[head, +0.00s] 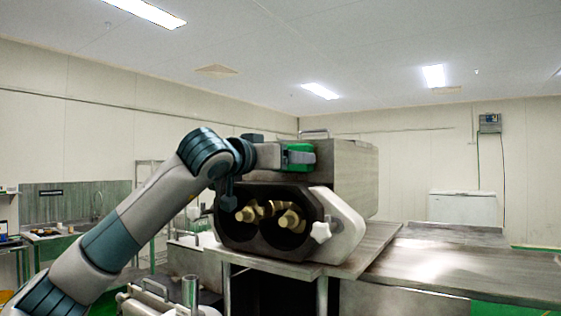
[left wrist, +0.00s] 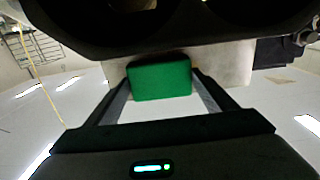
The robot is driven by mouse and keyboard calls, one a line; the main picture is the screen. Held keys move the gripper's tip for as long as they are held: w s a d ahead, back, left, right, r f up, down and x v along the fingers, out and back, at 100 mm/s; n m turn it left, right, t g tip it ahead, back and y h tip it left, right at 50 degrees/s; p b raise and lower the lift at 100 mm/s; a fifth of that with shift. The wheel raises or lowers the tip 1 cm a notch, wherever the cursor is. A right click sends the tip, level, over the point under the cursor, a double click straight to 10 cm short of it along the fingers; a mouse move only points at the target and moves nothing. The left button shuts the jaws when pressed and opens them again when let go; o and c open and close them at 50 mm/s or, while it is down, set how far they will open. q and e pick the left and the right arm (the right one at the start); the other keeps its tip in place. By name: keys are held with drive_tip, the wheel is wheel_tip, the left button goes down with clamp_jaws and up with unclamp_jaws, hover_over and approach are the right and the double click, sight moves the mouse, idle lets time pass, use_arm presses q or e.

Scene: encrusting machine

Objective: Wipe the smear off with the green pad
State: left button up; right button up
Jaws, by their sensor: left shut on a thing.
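My left gripper (head: 303,158) is shut on the green pad (head: 296,147), in front of the upper grey body of the encrusting machine (head: 345,165). In the left wrist view the green pad (left wrist: 160,82) sits between the two fingers, with a pale machine surface (left wrist: 228,62) just behind it. I cannot tell whether the pad touches that surface. I cannot make out the smear in either view. My right gripper is not in view.
The machine's dark front housing (head: 228,225) with two brass-coloured nozzles lies below my left gripper, with a white star knob (head: 321,230) at its right. A metal table (head: 440,262) extends right, mostly clear. A sink counter (head: 60,232) stands at the far left.

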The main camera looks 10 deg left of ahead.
use_arm(q)
drive_tip(key=shift+d, duration=0.15)
drive_tip(key=shift+s+d+b, duration=0.3)
drive_tip(key=shift+d+b, duration=0.05)
drive_tip(key=shift+d, duration=0.45)
drive_tip(key=shift+s+d+b, duration=0.3)
drive_tip(key=shift+d, duration=0.45)
drive_tip(key=shift+a, duration=0.15)
drive_tip(key=shift+w+a, duration=0.3)
drive_tip(key=shift+a, duration=0.45)
drive_tip(key=shift+w+a, duration=0.3)
drive_tip(key=shift+a, duration=0.45)
drive_tip(key=shift+a+p, duration=0.15)
drive_tip(key=shift+p, duration=0.15)
drive_tip(key=shift+w+a+p, duration=0.2)
drive_tip(key=shift+w+a, duration=0.1)
drive_tip(key=shift+a, duration=0.5)
drive_tip(key=shift+w+a+p, duration=0.2)
drive_tip(key=shift+w+a, duration=0.1)
drive_tip(key=shift+a, duration=0.45)
drive_tip(key=shift+a, duration=0.1)
